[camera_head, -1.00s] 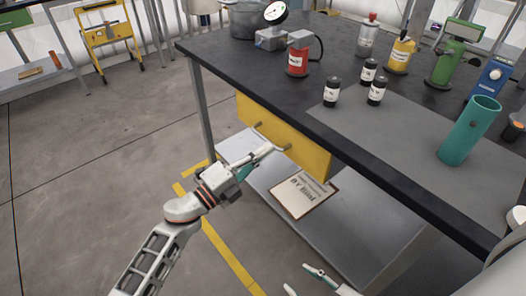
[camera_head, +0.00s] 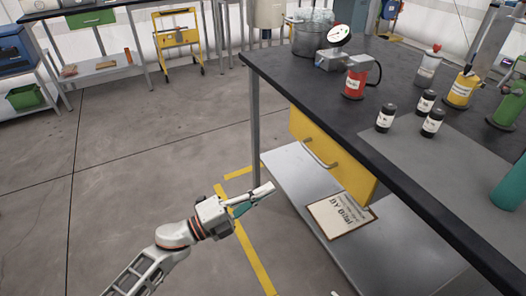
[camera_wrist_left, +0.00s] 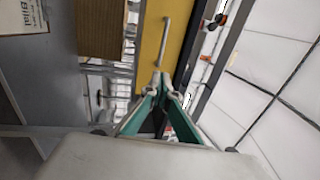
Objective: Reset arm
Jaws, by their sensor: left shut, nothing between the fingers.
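My left gripper (camera_head: 268,189) is shut and empty. In the head view it is above the floor, to the left of the workbench and apart from the yellow drawer front (camera_head: 312,139). The drawer's metal handle (camera_head: 320,157) is free, up and to the right of the fingertips. In the left wrist view the shut fingertips (camera_wrist_left: 160,78) point toward the handle (camera_wrist_left: 164,42) on the yellow front. A small pale tip at the bottom edge of the head view (camera_head: 335,293) is perhaps my right gripper; the rest of it is out of frame.
The black-topped workbench (camera_head: 290,73) carries a red can (camera_head: 355,82), small dark bottles and other containers. A labelled board (camera_head: 341,214) lies on its lower shelf. A yellow cart (camera_head: 178,42) stands at the back. The floor on the left is clear.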

